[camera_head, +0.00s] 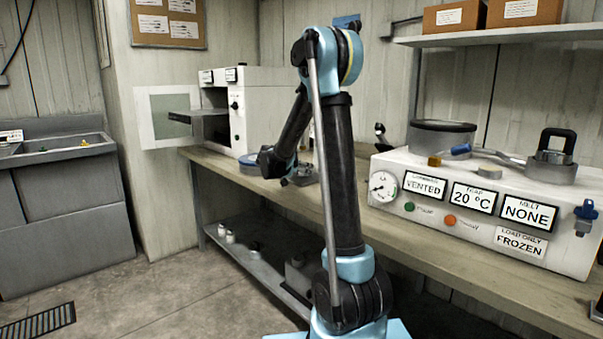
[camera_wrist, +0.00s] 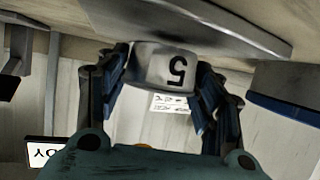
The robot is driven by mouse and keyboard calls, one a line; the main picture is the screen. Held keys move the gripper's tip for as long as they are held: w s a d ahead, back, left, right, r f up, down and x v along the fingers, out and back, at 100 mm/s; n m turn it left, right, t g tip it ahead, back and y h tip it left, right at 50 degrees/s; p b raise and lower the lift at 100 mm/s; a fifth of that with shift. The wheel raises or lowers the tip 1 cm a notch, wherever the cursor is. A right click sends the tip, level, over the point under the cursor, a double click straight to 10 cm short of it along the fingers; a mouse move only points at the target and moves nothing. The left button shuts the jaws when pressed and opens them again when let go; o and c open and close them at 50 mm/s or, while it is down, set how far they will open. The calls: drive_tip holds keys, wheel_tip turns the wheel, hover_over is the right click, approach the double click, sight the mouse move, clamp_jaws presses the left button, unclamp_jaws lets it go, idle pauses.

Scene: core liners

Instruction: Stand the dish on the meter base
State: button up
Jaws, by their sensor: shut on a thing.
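In the wrist view my gripper (camera_wrist: 165,82) is shut on a small pale dish (camera_wrist: 150,65) with a black 5 on its side. The 5 appears upside down in this view. One finger presses each side of the dish. In the head view my wrist hangs over the back of the bench, and my arm hides most of the gripper; the dish cannot be made out there. A low, round blue-rimmed thing (camera_head: 255,164) stands on the bench just left of my wrist. I cannot tell whether it is the meter base.
A white oven-like box (camera_head: 262,100) with its door open stands behind my wrist. A white panel unit (camera_head: 480,212) with a gauge and signs fills the right of the bench (camera_head: 408,233). A shelf (camera_head: 520,36) with cartons hangs above.

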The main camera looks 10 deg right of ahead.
drive_tip(key=shift+f, duration=0.35)
drive_tip(key=o, duration=1.1)
drive_tip(key=shift+o, duration=0.2)
drive_tip(key=shift+a, duration=0.1)
drive_tip(key=v, duration=1.2)
